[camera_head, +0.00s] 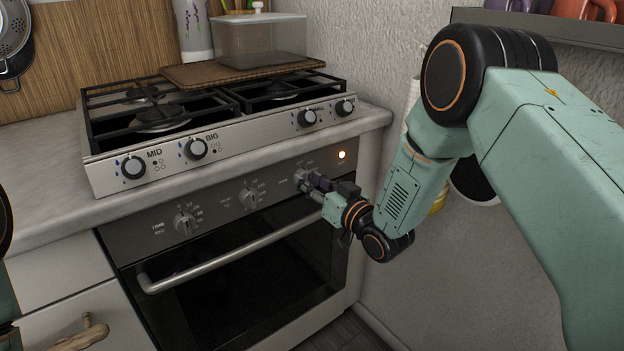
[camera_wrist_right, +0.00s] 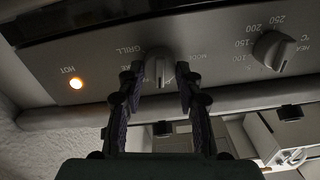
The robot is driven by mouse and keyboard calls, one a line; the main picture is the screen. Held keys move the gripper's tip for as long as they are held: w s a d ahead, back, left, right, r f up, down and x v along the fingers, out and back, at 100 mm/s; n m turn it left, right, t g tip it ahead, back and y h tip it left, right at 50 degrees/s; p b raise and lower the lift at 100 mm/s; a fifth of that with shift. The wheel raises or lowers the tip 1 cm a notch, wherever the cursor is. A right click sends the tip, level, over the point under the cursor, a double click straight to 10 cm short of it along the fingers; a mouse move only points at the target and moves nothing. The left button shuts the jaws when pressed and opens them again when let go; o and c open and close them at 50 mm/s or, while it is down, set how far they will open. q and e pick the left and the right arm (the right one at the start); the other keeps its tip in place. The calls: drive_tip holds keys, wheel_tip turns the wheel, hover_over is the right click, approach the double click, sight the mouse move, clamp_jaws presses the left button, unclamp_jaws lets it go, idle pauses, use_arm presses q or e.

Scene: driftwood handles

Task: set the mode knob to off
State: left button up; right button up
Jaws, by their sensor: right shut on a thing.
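The mode knob (camera_head: 300,175) is the rightmost knob on the oven's dark control panel, below the hob. In the right wrist view the grey knob (camera_wrist_right: 158,69) sits between the two dark fingers of my right gripper (camera_wrist_right: 159,88), one finger at each side. The gripper (camera_head: 312,182) is shut on the knob. The panel appears upside down in the wrist view, with the word GRILL (camera_wrist_right: 128,50) beside the knob. The knob's exact setting is hard to read. My left gripper is not in view.
An orange HOT lamp (camera_head: 342,155) is lit right of the knob. The heat knob (camera_head: 250,196) and time knob (camera_head: 185,223) are to the left. The oven door handle (camera_head: 220,262) runs below. The hob knobs (camera_head: 307,118) are above. A wall stands close on the right.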

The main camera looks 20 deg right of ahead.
drive_tip(key=shift+n, duration=1.1)
drive_tip(key=shift+p, duration=0.3)
drive_tip(key=o, duration=1.1)
drive_tip(key=shift+o, duration=0.2)
drive_tip(key=v, duration=1.2)
